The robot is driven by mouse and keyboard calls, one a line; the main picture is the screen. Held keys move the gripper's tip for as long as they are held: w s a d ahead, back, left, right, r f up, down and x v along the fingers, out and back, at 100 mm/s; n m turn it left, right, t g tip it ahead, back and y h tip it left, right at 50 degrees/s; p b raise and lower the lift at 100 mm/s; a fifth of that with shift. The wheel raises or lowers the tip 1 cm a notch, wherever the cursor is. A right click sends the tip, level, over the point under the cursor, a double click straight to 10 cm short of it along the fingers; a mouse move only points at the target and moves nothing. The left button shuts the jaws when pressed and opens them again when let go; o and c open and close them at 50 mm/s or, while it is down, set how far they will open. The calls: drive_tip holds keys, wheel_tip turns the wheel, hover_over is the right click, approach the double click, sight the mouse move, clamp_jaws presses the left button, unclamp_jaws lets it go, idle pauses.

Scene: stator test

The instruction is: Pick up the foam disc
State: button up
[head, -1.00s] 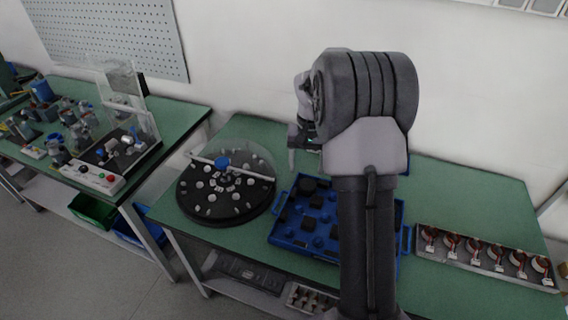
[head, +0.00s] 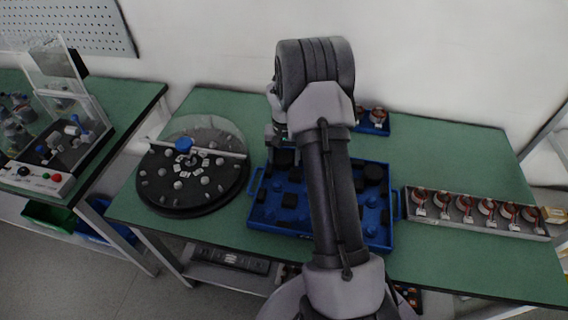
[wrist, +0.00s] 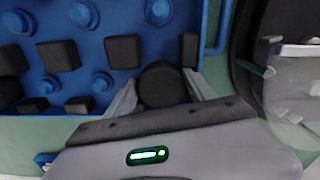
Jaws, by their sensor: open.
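The black foam disc (wrist: 162,84) lies in the far left corner of the blue tray (wrist: 75,12), seen in the wrist view. My gripper (wrist: 164,92) is open, with one finger on each side of the disc in that picture. I cannot tell whether the fingers touch it or how high they are above it. In the head view the disc (head: 285,157) shows at the tray's far left corner, just below my gripper (head: 277,138), which is partly hidden by my arm. The tray (head: 262,212) is partly covered by my arm.
Black blocks (wrist: 120,51) and blue pegs (wrist: 102,82) stand in the tray near the disc. A round black turntable (head: 180,208) with a clear cover is left of the tray. A grey tray of copper-wound parts (head: 475,222) is at right. A small blue tray (head: 378,128) stands behind.

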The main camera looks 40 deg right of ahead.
sight(285, 158)
drive_tip(key=shift+r, duration=0.15)
drive_tip(key=shift+c, duration=0.6)
drive_tip(key=c, duration=0.9)
drive_tip(key=shift+o, duration=0.2)
drive_tip(key=shift+r, duration=0.25)
wheel_tip(285, 158, up, 4)
drive_tip(key=shift+s+d+f+p, duration=0.1)
drive_tip(key=shift+f+p, duration=0.1)
drive_tip(key=shift+p, duration=0.9)
drive_tip(key=s+d+p, duration=0.1)
drive_tip(key=s+d, duration=0.1)
drive_tip(key=s, duration=0.2)
drive_tip(key=s+d, duration=0.2)
drive_tip(key=s, duration=0.3)
drive_tip(key=s+d+r+p, duration=0.1)
drive_tip(key=s+d, duration=0.2)
drive_tip(key=s, duration=0.2)
drive_tip(key=shift+p, duration=0.3)
